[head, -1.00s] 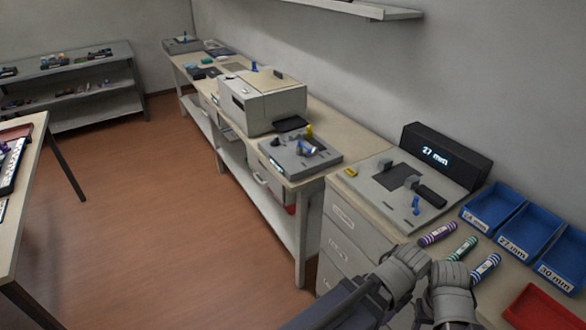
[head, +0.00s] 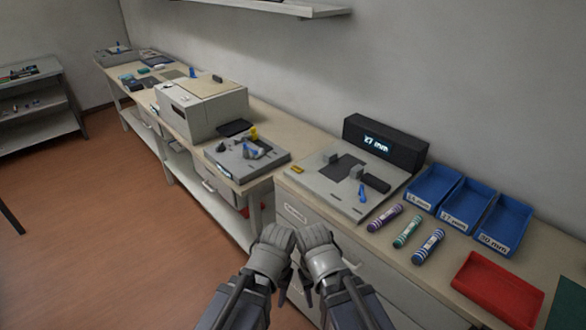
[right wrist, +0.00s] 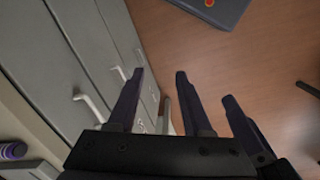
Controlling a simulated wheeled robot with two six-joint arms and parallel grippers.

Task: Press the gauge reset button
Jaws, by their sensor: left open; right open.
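The gauge (head: 324,192) is a grey plate on the counter, with upright grey blocks, a dark block and a blue lever (head: 362,192). A black display box (head: 385,146) behind it reads 27 mm. A small yellow piece (head: 297,169) sits at the plate's left corner; I cannot tell whether it is the reset button. My left gripper (head: 273,240) and right gripper (head: 315,240) are side by side in front of the counter, apart from the gauge. Their fingers are mostly hidden in the head view. In the right wrist view my right gripper (right wrist: 158,80) is open and empty.
Several striped cartridges (head: 407,232) lie right of the gauge, before blue bins (head: 433,186) and a red tray (head: 497,290). Another device with a blue lever (head: 247,158) and a grey printer (head: 200,107) stand to the left. Drawers (head: 294,213) are below the gauge.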

